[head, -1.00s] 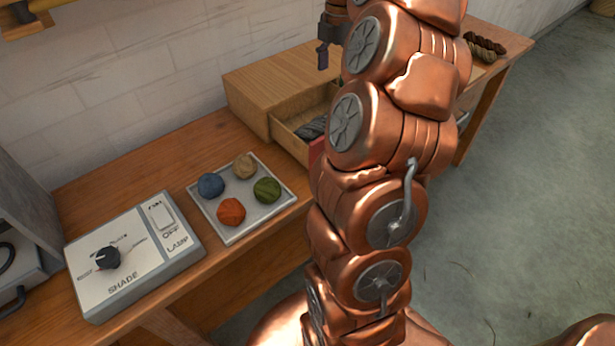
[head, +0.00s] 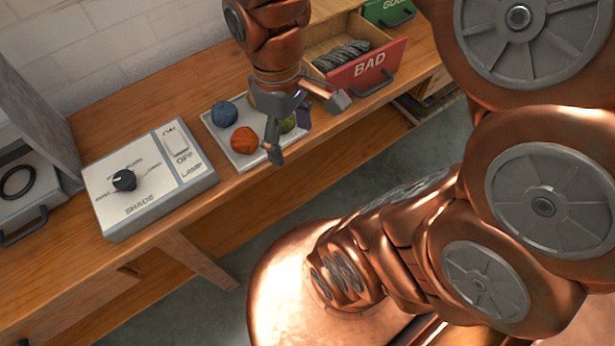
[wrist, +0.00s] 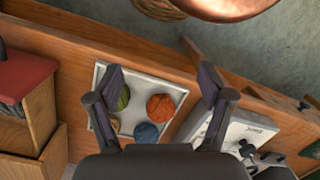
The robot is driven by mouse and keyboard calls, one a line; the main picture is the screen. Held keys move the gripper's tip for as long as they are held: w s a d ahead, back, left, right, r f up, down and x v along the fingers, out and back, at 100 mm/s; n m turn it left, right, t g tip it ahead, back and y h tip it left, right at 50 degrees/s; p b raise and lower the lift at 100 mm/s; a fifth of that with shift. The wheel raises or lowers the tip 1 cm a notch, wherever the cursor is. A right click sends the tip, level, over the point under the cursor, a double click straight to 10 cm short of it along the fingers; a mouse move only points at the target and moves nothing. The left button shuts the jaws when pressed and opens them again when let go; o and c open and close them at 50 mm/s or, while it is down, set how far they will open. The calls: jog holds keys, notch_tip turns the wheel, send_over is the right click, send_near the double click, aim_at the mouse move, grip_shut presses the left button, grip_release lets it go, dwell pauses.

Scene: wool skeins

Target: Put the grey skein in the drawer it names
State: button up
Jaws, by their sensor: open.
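The grey skein (head: 342,56) is a twisted dark-grey bundle. In the head view it lies inside an open wooden drawer with a red front marked BAD (head: 369,66). A green drawer front (head: 388,12), its label cut off but starting "GOO", shows behind at the top edge. My gripper (head: 306,128) is open and empty, pointing down over the tray of yarn balls, to the left of the red drawer. In the wrist view my gripper's spread fingers (wrist: 160,78) frame the tray, and the red front (wrist: 25,75) is at the left edge.
A pale tray (head: 243,160) holds blue, orange and green balls; a fourth is mostly hidden. A box with a SHADE knob and LAMP switch (head: 150,180) stands to its left. A grey unit with a handle (head: 25,200) is far left. Bare bench lies behind the tray.

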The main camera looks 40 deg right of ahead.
jog(key=s+a+f+m, duration=0.2)
jog(key=s+f+m, duration=0.1)
jog(key=s, duration=0.4)
jog(key=shift+s+f+m+g, duration=0.15)
jog(key=shift+f+m+g, duration=0.15)
jog(key=shift+m, duration=0.5)
